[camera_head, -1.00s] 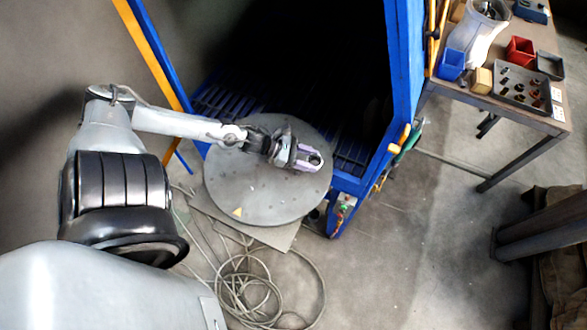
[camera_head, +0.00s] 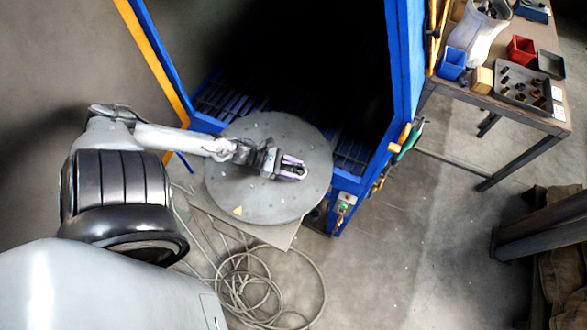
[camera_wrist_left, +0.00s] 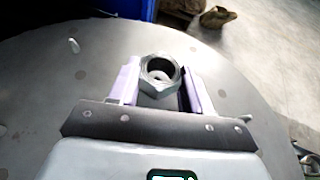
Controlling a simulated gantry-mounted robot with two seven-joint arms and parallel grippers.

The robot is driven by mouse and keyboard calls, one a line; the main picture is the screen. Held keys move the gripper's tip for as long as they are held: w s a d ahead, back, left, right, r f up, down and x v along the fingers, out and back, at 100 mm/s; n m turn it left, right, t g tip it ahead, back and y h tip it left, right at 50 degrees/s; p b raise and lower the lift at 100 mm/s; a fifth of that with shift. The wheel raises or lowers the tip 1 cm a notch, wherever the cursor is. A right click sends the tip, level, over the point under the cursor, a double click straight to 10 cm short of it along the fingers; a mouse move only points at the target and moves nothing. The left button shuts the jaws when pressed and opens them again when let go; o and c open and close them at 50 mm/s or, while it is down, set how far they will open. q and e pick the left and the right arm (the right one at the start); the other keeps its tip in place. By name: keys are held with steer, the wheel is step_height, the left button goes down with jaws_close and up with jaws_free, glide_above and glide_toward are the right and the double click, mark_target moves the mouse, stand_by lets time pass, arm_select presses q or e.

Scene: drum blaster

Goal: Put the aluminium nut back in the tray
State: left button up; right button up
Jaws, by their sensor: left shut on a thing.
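The aluminium nut (camera_wrist_left: 160,76) is a grey hexagonal ring with a dark hole. In the left wrist view it sits between the purple fingers of my left gripper (camera_wrist_left: 160,80), which is shut on it. In the head view my left gripper (camera_head: 297,168) is over the round grey turntable (camera_head: 240,195); the nut is too small to make out there. I cannot tell how far the nut is above the turntable. A grey tray (camera_head: 519,102) with several small dark and brass-coloured parts lies on the workbench at the upper right. My right gripper is out of view.
A blue cabinet frame (camera_head: 400,70) stands between the turntable and the workbench (camera_head: 500,108). Coiled hose (camera_head: 250,285) lies on the floor. Open floor lies right of the turntable.

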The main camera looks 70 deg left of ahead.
arm_select(q)
steer(key=shift+f, duration=0.15)
steer(key=o, duration=1.1)
steer(key=shift+f+b, duration=0.1)
steer(key=shift+b, duration=0.25)
steer(key=p+v, duration=0.2)
steer(key=v, duration=0.7)
steer(key=shift+s+d+r, duration=0.1)
steer(key=shift+r, duration=0.15)
steer(key=shift+o, duration=0.3)
steer(key=shift+v, duration=0.85)
